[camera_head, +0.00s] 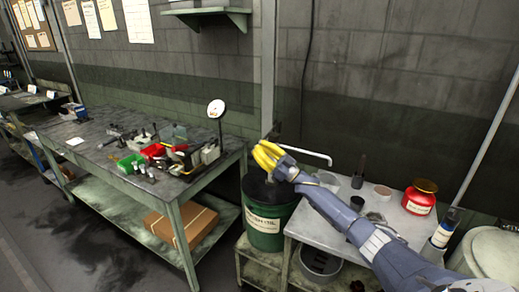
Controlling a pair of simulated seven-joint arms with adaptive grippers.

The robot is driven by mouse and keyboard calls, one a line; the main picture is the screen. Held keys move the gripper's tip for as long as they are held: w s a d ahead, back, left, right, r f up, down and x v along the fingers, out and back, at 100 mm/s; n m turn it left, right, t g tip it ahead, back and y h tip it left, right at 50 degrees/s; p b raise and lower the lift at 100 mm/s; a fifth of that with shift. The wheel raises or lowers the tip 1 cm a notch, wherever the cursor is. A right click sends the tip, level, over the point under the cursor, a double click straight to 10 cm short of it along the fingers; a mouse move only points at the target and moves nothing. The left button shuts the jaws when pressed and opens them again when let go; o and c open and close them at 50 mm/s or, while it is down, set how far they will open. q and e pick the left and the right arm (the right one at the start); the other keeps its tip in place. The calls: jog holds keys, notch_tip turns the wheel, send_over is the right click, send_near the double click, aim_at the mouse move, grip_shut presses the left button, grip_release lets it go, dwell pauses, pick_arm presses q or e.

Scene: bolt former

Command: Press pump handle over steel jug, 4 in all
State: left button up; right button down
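The pump stands on a green drum (264,222) with a paper label; its pale spout (308,153) reaches right and bends down at the end. My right gripper (266,156), with yellow fingers, is at the pump top above the drum and hides most of the handle. I cannot tell whether the fingers touch or close on it. A small grey vessel, probably the steel jug (328,182), sits on the bench edge, roughly below the spout end and partly behind my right arm. My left gripper is not in view.
The grey bench (308,228) also holds a red can (420,197), a dark cup (357,203), a dark upright tool (360,172) and a white-and-blue bottle (442,235). A metal bucket (318,266) is underneath. A cluttered workbench (90,150) stands left.

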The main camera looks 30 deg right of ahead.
jog(key=s+d+f, duration=0.1)
jog(key=s+d, duration=0.4)
jog(key=s, duration=0.3)
dwell(0.4)
jog(key=c, duration=2.1)
grip_release()
jog(key=shift+f, duration=0.1)
jog(key=shift+s, duration=0.1)
grip_shut()
notch_tip(320, 180, up, 11)
jog(key=w+d+m+t+h, duration=0.1)
jog(key=m+t+h, duration=0.1)
jog(key=m+h, duration=0.3)
jog(key=shift+d+r+m+t+h, duration=0.2)
jog(key=shift+d+m+t+h, duration=0.15)
jog(key=shift+m, duration=1.65)
jog(key=shift+w+a, duration=0.1)
jog(key=shift+a, duration=0.05)
